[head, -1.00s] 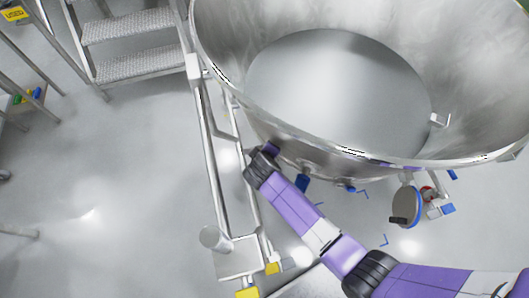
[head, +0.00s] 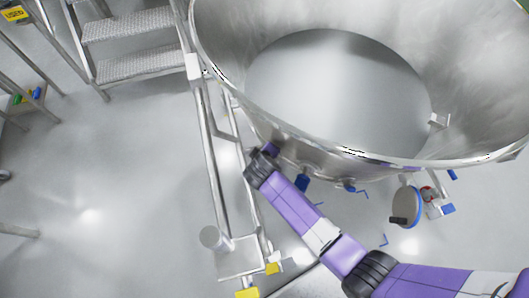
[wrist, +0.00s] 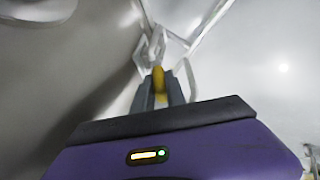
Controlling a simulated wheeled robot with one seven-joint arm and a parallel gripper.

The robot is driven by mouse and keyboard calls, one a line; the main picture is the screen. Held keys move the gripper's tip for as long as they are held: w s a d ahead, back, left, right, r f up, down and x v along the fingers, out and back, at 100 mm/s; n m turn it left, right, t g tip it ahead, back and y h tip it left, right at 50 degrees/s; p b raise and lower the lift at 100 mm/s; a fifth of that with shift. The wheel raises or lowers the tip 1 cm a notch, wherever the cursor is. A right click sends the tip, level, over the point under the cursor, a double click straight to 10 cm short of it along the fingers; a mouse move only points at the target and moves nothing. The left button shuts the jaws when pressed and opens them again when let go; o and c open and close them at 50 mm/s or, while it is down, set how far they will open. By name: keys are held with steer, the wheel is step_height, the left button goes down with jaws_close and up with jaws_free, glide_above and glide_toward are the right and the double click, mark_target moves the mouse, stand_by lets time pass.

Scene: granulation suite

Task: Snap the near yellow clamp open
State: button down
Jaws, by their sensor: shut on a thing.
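The yellow clamp (wrist: 159,79) shows in the wrist view as a narrow, blurred yellow piece between the two grey fingers of my gripper (wrist: 160,90). My gripper is shut on it. Pale metal bars lie just beyond the clamp. In the head view my arm's end reaches the left underside of the large steel bowl. The fingers and the clamp are hidden there behind my wrist and the bowl.
The large steel bowl (head: 330,80) fills the upper right. A metal frame (head: 212,150) stands just left of my wrist, with yellow parts (head: 246,293) at its foot. Steps (head: 130,45) stand at upper left. The floor at left is mostly clear.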

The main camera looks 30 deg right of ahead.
steer(key=shift+f, duration=0.1)
stand_by(0.3)
steer(key=shift+s+a+f+h+b, duration=0.15)
steer(key=shift+a+f+h+b, duration=0.2)
steer(key=shift+b, duration=0.55)
steer(key=h+b, duration=0.1)
steer(key=t+h+b, duration=0.1)
steer(key=shift+s+a+f+n+b, duration=0.15)
steer(key=shift+a+f+n+b, duration=0.1)
steer(key=shift+a+n+b, duration=0.15)
steer(key=c, duration=1.4)
jaws_free()
steer(key=shift+o, duration=0.2)
steer(key=shift+r, duration=0.1)
